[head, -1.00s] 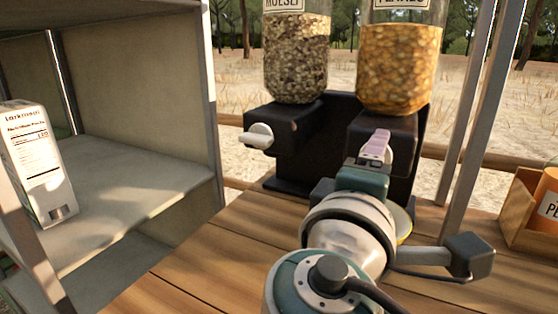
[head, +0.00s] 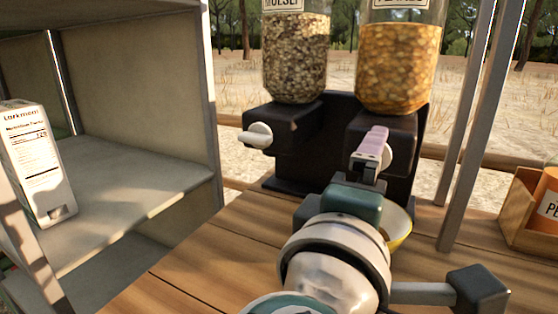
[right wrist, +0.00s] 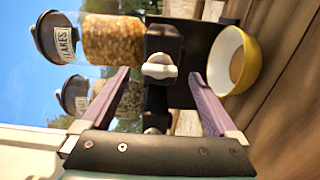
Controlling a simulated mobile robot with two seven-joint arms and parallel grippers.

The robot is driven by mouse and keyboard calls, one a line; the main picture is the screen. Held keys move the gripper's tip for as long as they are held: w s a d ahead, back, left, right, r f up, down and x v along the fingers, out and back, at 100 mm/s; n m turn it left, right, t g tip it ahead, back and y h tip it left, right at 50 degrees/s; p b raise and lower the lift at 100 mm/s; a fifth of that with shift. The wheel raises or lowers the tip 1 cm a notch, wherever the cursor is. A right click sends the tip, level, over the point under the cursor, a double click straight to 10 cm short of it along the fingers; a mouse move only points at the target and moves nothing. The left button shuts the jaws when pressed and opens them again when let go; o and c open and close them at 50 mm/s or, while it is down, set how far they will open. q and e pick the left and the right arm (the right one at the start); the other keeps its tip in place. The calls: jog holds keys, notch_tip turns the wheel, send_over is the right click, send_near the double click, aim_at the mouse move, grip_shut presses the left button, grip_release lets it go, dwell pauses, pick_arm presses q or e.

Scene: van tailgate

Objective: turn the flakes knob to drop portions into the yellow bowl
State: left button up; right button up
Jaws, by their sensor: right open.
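The flakes dispenser is a jar of golden flakes (head: 397,65) on a black body, with a white knob (head: 387,157) on its front. In the right wrist view the picture is turned sideways and the knob (right wrist: 160,67) lies between the finger lines, beyond the tips. My right gripper (head: 373,142) is in front of this knob, and its spread pinkish fingers (right wrist: 160,74) hold nothing. The yellow bowl (head: 400,240) stands below the dispenser, partly hidden by my wrist. The right wrist view shows the bowl (right wrist: 250,75) with a brownish patch inside. My left gripper is out of view.
A muesli dispenser (head: 294,60) with its own white knob (head: 259,135) stands to the left. A grey shelf (head: 130,180) with a white carton (head: 35,165) is further left. A wooden box (head: 515,215) and metal posts (head: 468,130) are at right.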

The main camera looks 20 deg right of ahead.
jog(key=v, duration=0.6)
jog(key=shift+s+a+b, duration=0.15)
jog(key=shift+b, duration=0.15)
jog(key=shift+c, duration=0.2)
